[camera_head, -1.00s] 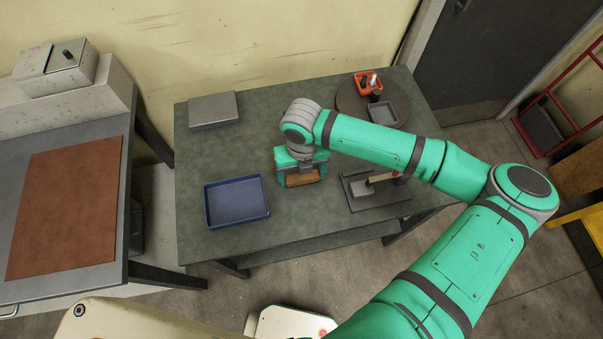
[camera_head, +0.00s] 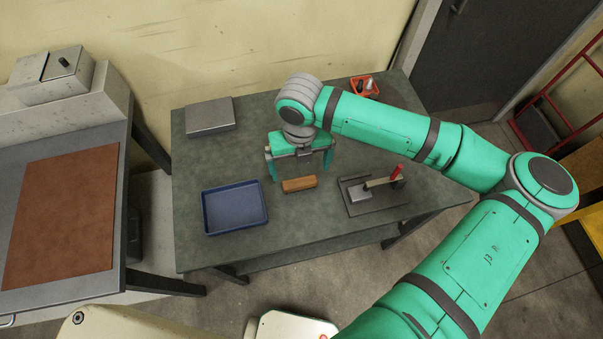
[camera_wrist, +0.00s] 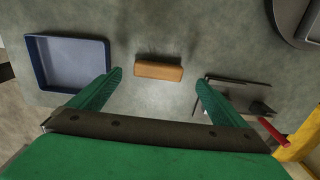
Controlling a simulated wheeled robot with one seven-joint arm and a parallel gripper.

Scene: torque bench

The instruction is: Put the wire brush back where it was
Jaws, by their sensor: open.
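A brown wooden block (camera_head: 298,184), probably the wire brush, lies on the green-grey bench top (camera_head: 240,165) between the blue tray and a dark plate; no bristles show. It also shows in the wrist view (camera_wrist: 159,70), lying clear of both fingers. My gripper (camera_head: 301,172) is open and empty above the bench, just behind the block in the head view. In the wrist view its two green fingers (camera_wrist: 159,80) are spread wide, with bare bench between them and the block just beyond.
An empty blue tray (camera_head: 205,214) is left of the block. A dark plate (camera_head: 392,205) carrying a red-handled tool (camera_head: 398,173) is to its right. A grey box (camera_head: 209,116) and an orange bin (camera_head: 353,88) stand at the back. My arm hides part of the back right.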

